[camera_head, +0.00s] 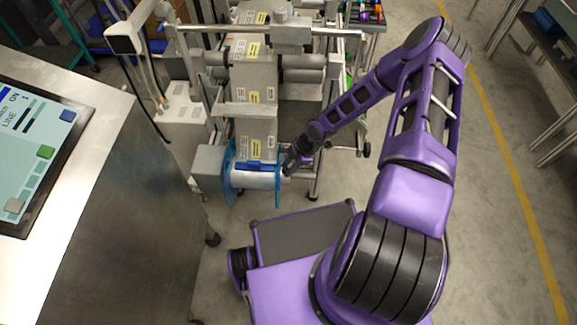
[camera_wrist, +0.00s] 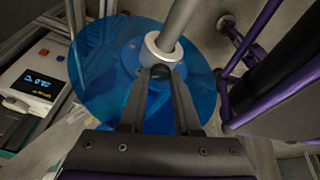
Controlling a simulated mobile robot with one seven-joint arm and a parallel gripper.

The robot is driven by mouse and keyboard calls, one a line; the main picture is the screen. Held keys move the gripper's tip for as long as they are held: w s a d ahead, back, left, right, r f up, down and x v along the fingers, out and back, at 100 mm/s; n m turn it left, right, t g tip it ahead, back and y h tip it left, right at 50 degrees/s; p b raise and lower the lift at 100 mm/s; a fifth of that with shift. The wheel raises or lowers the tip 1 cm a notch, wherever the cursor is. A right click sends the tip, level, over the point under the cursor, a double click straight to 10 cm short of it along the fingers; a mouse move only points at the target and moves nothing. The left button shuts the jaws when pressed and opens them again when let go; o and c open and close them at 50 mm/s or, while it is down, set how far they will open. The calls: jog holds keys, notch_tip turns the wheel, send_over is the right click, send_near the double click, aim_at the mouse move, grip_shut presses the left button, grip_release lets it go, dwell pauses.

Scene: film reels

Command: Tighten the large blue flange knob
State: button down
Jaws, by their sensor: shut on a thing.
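A large translucent blue flange (camera_wrist: 105,75) fills the middle of the wrist view, with a blue hub and a pale metal collar (camera_wrist: 152,52) around a grey shaft. A small dark knob (camera_wrist: 161,73) sits beside the collar, in front of the hub. My gripper (camera_wrist: 162,74) has its two fingers shut on this knob, one on each side. In the head view the blue flange (camera_head: 279,186) stands at the right end of a white roll, and my gripper (camera_head: 290,164) reaches it from the right. The fingertips are too small there to make out.
A second blue flange (camera_head: 228,172) closes the roll's left end. A metal console with a screen (camera_head: 40,140) stands at left. A small display box (camera_wrist: 38,82) is left of the flange. Open floor lies to the right.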

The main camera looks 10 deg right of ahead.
jog(key=shift+m, duration=0.3)
jog(key=m+b, duration=0.1)
jog(key=m+t+b, duration=0.1)
jog(key=m, duration=0.1)
jog(key=shift+s+a+f+t+b, duration=0.1)
jog(key=shift+s+f+t+b, duration=0.1)
jog(key=shift+t+b, duration=0.15)
jog(key=shift+s+r+m+t+h+b, duration=0.1)
jog(key=shift+m+t+h+b, duration=0.2)
jog(key=shift+m+b, duration=0.5)
jog(key=shift+r+m+t+h+b, duration=0.15)
jog(key=shift+m+t+b, duration=0.25)
jog(key=shift+m, duration=0.7)
jog(key=c, duration=0.9)
grip_release()
jog(key=p+v, duration=0.4)
jog(key=v, duration=1.3)
jog(key=shift+r, duration=0.2)
